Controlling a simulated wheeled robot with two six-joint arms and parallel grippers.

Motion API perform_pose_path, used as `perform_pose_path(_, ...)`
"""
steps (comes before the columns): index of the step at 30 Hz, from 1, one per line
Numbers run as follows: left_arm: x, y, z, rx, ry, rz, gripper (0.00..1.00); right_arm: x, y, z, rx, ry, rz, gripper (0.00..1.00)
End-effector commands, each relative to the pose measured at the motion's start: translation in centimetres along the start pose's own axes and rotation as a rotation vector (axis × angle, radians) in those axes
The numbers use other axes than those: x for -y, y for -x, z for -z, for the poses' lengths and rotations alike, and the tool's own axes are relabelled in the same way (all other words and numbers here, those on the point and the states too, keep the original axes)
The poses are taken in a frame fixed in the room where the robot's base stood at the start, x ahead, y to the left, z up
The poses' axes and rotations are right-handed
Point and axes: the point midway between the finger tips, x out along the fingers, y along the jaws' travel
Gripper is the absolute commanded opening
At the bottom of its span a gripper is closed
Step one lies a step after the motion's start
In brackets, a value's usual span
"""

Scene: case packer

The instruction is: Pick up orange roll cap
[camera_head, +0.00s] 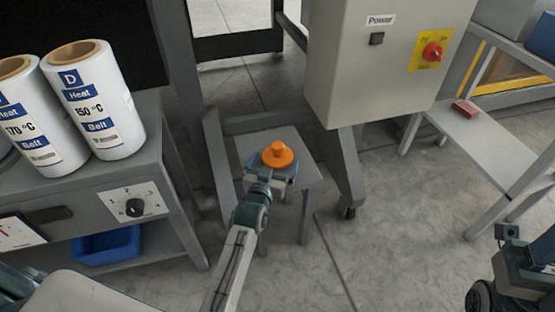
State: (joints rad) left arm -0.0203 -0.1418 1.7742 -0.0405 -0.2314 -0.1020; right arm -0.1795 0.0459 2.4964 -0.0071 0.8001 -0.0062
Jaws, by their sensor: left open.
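The orange roll cap (278,155), a round disc with a raised knob on top, is on the small grey stand (308,174) in the middle of the view. My left gripper (279,172) is open at the near side of the cap, above the stand top. The fingers are small here, and I cannot tell whether they touch the cap. My right arm shows at the lower right edge; its fingers cannot be made out.
Two white labelled rolls (98,100) stand on the grey machine (172,185) at left, with a blue bin (105,247) below. A red block (466,108) lies on the right shelf (490,145).

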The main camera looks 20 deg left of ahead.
Motion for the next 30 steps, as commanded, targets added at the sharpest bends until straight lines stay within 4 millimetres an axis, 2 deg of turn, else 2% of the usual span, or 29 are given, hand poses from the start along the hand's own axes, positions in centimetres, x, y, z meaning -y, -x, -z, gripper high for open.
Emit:
perform_pose_path(4, 0.0, -1.6, -0.2, 0.0, -0.001, 0.0, 1.0, 0.0, 0.6, -0.1, -0.003, 0.005, -0.007, 0.55)
perform_pose_path(12, 0.0, -2.0, -0.1, 0.001, 0.0, 0.0, 1.0, 0.1, 0.5, 0.0, -0.001, 0.006, -0.007, 0.55)
perform_pose_path(13, 0.0, -1.9, -0.1, 0.001, 0.0, 0.0, 0.98, 0.1, 0.5, 0.0, -0.001, 0.006, -0.007, 0.55)
perform_pose_path(19, 0.0, -1.9, -0.1, 0.001, 0.0, 0.0, 0.59, 0.1, 0.4, 0.0, -0.003, 0.006, -0.007, 0.55)
perform_pose_path(21, 0.0, -1.9, 0.0, 0.0, 0.0, 0.0, 0.54, 0.1, 0.4, 0.0, -0.003, 0.006, -0.007, 0.55)
perform_pose_path(30, 0.0, -1.9, 0.6, -0.001, 0.0, 0.0, 0.54, 0.0, 0.1, -0.1, -0.004, 0.006, -0.008, 0.55)
